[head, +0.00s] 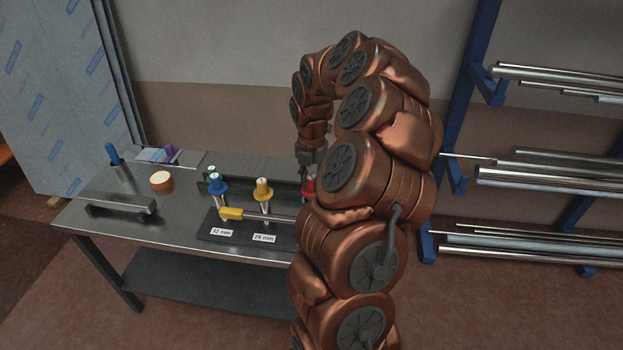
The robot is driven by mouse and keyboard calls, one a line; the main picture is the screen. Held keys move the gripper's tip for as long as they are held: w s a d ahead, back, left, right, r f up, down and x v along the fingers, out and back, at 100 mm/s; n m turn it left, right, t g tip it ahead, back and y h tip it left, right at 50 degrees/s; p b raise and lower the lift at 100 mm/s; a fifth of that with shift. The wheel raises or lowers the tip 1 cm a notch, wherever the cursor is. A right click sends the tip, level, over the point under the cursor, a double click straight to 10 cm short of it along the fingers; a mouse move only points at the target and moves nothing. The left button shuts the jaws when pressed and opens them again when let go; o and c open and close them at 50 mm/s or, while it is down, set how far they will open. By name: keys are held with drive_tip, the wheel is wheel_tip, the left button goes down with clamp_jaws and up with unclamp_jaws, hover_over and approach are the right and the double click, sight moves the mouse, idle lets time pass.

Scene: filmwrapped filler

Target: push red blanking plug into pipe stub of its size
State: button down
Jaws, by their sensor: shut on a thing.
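My gripper (311,170) points down at the right part of the bench, partly hidden by my own arm. It is shut on the red blanking plug (309,187), which shows as a small red patch under the fingers. A blue plug (217,187) sits on the pipe stub by the "32 mm" label, and a yellow plug (263,187) on the pipe stub (265,208) by the "26 mm" label. Both stubs stand on a dark board (208,232). My arm hides the board's right part, so I cannot tell whether the red plug touches a stub.
A yellow-handled tool (231,213) lies across the board in front of the stubs. A metal bar (120,206), a tape roll (160,180), a blue-topped item (112,153) and a purple item (170,152) are on the left of the bench (185,222). A blue pipe rack (470,85) stands right.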

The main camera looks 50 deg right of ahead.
sight(311, 188)
drive_tip(key=shift+f+b, duration=0.7)
drive_tip(key=shift+f, duration=1)
drive_tip(key=shift+c, duration=1.6)
unclamp_jaws()
drive_tip(key=shift+r, duration=0.15)
drive_tip(key=shift+r+p, duration=1.65)
drive_tip(key=shift+r, duration=2.25)
